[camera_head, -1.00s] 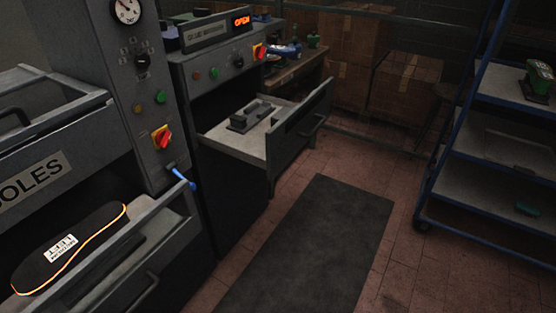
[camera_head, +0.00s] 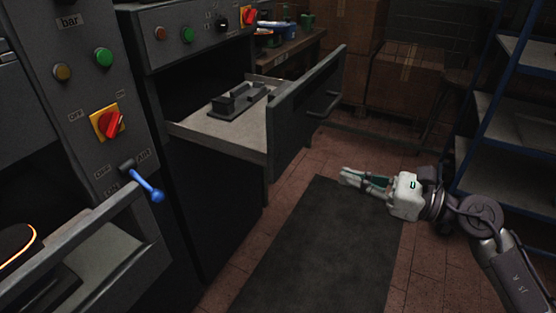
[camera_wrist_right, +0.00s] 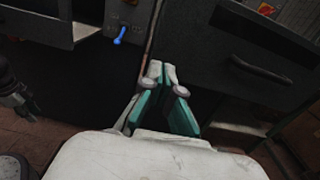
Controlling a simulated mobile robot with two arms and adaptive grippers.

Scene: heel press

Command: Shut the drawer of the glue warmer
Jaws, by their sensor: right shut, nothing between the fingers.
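The glue warmer (camera_head: 176,62) stands left of centre in the head view. Its drawer is pulled out, with the grey front panel (camera_head: 295,122) and bar handle (camera_head: 324,106) facing right. A dark block-like fixture (camera_head: 238,100) lies on the drawer's pale floor. My right gripper (camera_head: 346,177) is shut and empty, in front of and below the drawer front, apart from it, with its fingers pointing left. The right wrist view shows the shut fingertips (camera_wrist_right: 163,71), with the drawer front (camera_wrist_right: 222,66) and handle (camera_wrist_right: 262,70) beyond to the right.
A grey press with a blue lever (camera_head: 149,187) and its own open drawer (camera_head: 105,250) stands at the left. A dark mat (camera_head: 315,245) covers clear floor. A blue shelf rack (camera_head: 480,130) stands right; boxes (camera_head: 405,75) are behind.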

